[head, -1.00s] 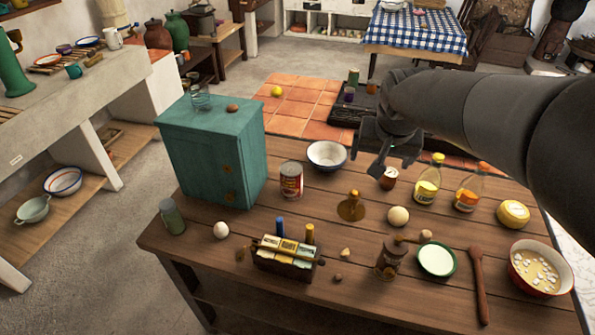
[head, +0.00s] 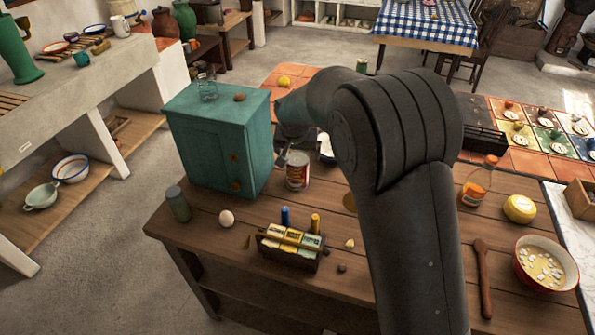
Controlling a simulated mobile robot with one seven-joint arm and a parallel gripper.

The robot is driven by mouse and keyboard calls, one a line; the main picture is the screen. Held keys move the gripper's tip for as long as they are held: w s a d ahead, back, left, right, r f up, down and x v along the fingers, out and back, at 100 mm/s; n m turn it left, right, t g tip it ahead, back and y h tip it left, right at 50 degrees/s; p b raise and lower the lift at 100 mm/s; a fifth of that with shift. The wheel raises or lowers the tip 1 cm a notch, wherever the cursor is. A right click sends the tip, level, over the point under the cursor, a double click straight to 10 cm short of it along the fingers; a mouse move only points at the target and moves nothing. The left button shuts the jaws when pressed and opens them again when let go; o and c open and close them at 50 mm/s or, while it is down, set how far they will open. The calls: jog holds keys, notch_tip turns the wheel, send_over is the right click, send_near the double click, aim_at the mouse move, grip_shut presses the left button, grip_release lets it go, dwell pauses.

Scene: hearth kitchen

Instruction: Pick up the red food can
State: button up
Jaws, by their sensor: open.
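The red food can (head: 298,172), with a red and pale label, stands upright on the wooden table just right of the teal cabinet. My gripper (head: 284,158) is open, seen small and dark between the cabinet and the can, close to the can's upper left side. My arm hides part of the gripper, and I cannot tell whether a finger touches the can.
The teal cabinet (head: 215,145) stands close on the left. A white bowl (head: 325,148) is partly hidden behind my arm. In front are an egg (head: 226,218), a green jar (head: 177,204) and a packet holder (head: 290,247). My arm covers the table's middle.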

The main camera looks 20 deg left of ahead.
aim_at(297, 158)
jog(key=x, duration=0.7)
jog(key=shift+w+a+f, duration=0.15)
jog(key=shift+w+a, duration=0.1)
jog(key=shift+a, duration=0.05)
jog(key=c, duration=1.3)
jog(key=shift+c, duration=0.3)
